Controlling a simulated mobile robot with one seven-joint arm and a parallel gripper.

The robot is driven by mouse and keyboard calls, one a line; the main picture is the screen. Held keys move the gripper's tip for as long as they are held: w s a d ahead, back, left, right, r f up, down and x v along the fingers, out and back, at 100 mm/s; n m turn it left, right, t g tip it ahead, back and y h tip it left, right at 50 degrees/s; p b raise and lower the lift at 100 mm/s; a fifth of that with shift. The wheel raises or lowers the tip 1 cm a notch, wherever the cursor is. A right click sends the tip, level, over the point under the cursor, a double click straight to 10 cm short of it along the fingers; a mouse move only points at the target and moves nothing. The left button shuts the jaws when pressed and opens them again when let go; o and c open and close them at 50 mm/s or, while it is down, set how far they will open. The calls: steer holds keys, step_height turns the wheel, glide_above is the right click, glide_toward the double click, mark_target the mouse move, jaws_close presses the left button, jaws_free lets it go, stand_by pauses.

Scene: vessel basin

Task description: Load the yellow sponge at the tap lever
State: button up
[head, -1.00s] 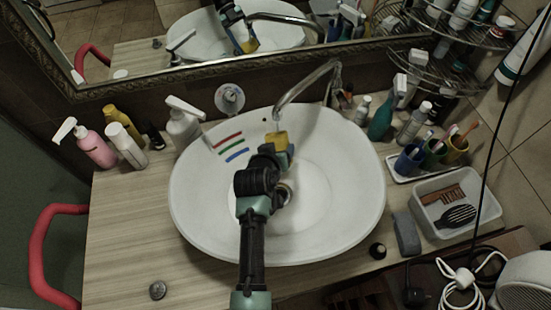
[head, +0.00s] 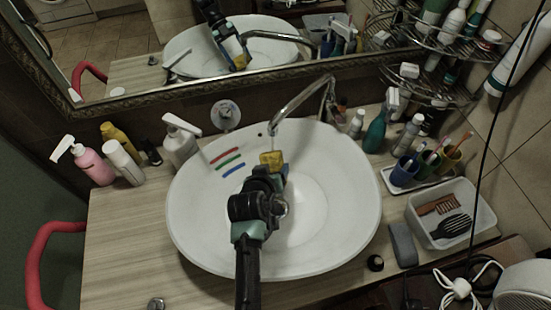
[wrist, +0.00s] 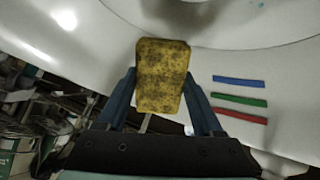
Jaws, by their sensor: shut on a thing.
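The yellow sponge (head: 271,158) is held over the white basin (head: 330,235), just below the tap's outlet. In the wrist view the sponge (wrist: 161,70) has dark speckles and stands upright between the two blue fingers. My gripper (wrist: 161,90) is shut on its sides; in the head view my gripper (head: 276,172) is partly hidden by my own arm. The curved metal tap (head: 300,98) rises behind the basin. A gap shows between the outlet and the sponge. I cannot make out the lever clearly.
Red, green and blue strips (head: 229,161) lie on the basin's left inner wall. Bottles, among them a white pump bottle (head: 180,145), stand left. A blue cup (head: 405,170) and a white tray (head: 480,225) stand right. The left counter (head: 125,235) is mostly clear.

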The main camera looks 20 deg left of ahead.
steer(key=shift+s+d+p, duration=0.15)
steer(key=shift+s+p, duration=0.45)
steer(key=shift+s, duration=0.9)
steer(key=shift+s+d+p, duration=0.15)
steer(key=shift+s+p, duration=0.45)
steer(key=shift+s, duration=0.85)
steer(key=shift+r, duration=0.1)
steer(key=shift+s+r+p, duration=0.25)
steer(key=shift+p, duration=0.2)
steer(key=shift+p+v, duration=2.15)
steer(key=shift+v, duration=0.65)
steer(key=shift+s+f, duration=0.15)
steer(key=shift+f, duration=0.05)
